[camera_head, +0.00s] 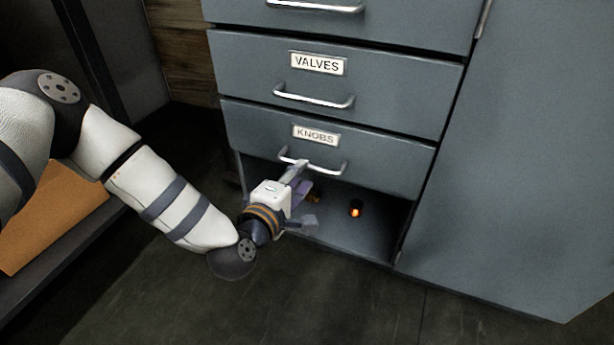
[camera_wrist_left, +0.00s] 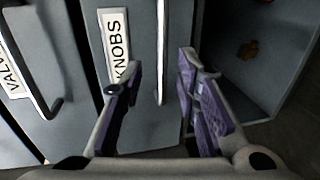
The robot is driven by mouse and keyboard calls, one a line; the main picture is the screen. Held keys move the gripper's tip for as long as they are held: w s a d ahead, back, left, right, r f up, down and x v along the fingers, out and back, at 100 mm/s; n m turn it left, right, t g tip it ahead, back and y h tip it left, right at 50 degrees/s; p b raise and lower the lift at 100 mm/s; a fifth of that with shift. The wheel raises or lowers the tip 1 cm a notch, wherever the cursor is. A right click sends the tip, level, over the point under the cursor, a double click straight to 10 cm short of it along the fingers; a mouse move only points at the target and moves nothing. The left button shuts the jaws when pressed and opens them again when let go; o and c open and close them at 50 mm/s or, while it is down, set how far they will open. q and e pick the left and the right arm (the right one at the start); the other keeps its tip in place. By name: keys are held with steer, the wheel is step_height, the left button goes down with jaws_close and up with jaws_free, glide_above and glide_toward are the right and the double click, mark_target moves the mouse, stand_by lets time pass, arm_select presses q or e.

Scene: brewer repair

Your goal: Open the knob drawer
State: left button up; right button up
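The knob drawer (camera_head: 375,160) is the grey front labelled KNOBS, just above an open compartment. It looks shut, flush with the drawer above. Its bar handle (camera_head: 325,168) runs below the label. My left gripper (camera_head: 304,196) is at the left part of this handle, with its fingers spread. In the left wrist view, the drawer front (camera_wrist_left: 150,120) fills the middle, and the handle (camera_wrist_left: 161,60) appears between the two purple-padded fingers of my open left gripper (camera_wrist_left: 160,85). I cannot tell whether either finger touches it. My right gripper is not in view.
The VALVES drawer (camera_head: 400,95) is shut above, with its own handle (camera_head: 313,98). The open compartment (camera_head: 375,235) below holds a small glowing orange-topped item (camera_head: 355,208). A tall plain cabinet panel (camera_head: 510,180) stands right. An orange-brown box (camera_head: 55,215) lies at left.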

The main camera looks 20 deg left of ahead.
mark_target(308, 167)
arm_select(q)
steer(key=w, duration=0.1)
steer(key=w+f+b, duration=0.1)
steer(key=w, duration=0.3)
steer(key=shift+d+f+b, duration=0.1)
steer(key=shift+f+b, duration=0.2)
steer(key=shift+b, duration=0.1)
steer(key=shift+w, duration=0.4)
steer(key=shift+r, duration=0.1)
jaws_close()
